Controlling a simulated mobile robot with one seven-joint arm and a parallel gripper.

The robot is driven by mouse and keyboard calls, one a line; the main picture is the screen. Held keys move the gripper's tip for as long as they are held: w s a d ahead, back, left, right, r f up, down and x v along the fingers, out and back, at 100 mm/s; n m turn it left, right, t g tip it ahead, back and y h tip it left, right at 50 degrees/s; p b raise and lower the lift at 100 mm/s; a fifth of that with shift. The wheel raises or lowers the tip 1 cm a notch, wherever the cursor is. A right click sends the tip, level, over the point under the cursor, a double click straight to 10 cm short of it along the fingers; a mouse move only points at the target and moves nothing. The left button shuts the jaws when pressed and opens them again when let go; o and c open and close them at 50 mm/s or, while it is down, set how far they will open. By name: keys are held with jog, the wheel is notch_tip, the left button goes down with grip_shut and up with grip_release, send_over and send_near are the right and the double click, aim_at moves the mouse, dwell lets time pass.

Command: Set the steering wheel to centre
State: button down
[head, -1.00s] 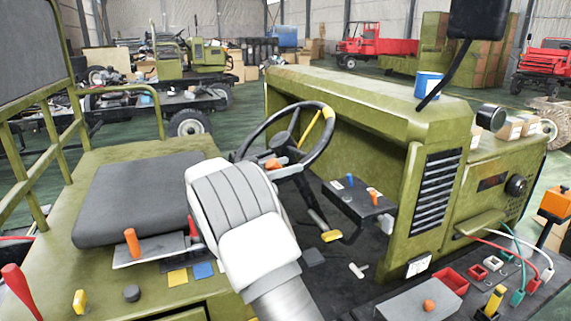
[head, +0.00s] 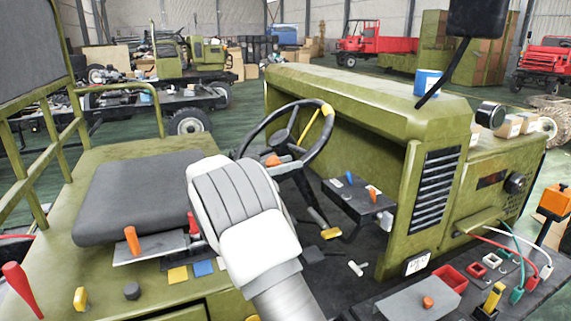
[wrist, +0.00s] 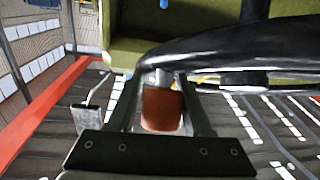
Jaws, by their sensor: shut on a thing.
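The steering wheel (head: 258,130) is a tilted black ring above the cab floor. A yellow patch (head: 327,109) marks its rim at the upper right, and a yellow spoke runs from there toward the hub. An orange-brown knob (head: 273,160) is at the wheel's near side. In the wrist view the knob (wrist: 161,110) sits between the fingers of my gripper (wrist: 163,95), which is shut on it. The dark rim (wrist: 235,58) crosses just beyond. In the head view my arm hides most of the gripper.
A grey seat (head: 130,195) lies left of the wheel. A lever with an orange grip (head: 132,240) stands near the seat.

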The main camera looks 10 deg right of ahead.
aim_at(304, 152)
jog(key=shift+w+a+n+t+b, duration=0.15)
jog(key=shift+n+t+b, duration=0.15)
jog(key=shift+b, duration=0.25)
jog(key=shift+d+r+n+t+y+b, duration=0.1)
jog(key=shift+d+n+t+y+b, duration=0.35)
jog(key=shift+b, duration=0.75)
jog(key=d+r+n+t+y+b, duration=0.1)
jog(key=n+b, duration=0.1)
jog(key=b, duration=0.2)
jog(key=shift+d+r+t, duration=0.1)
jog(key=shift+d+t, duration=0.25)
jog(key=n+b, duration=0.1)
jog(key=d+r+n+t+y+b, duration=0.1)
jog(key=b, duration=0.1)
jog(key=shift+w+d, duration=0.15)
jog(key=shift+d, duration=0.1)
jog(key=shift+w+d+r+n+t+y+b, duration=0.2)
jog(key=shift+d+r+n+t+y+b, duration=0.25)
jog(key=shift+n+t+y+b, duration=0.25)
jog(key=shift+a, duration=0.1)
jog(key=shift+c, duration=2.1)
grip_release()
jog(key=shift+h, duration=0.25)
jog(key=shift+r, duration=0.1)
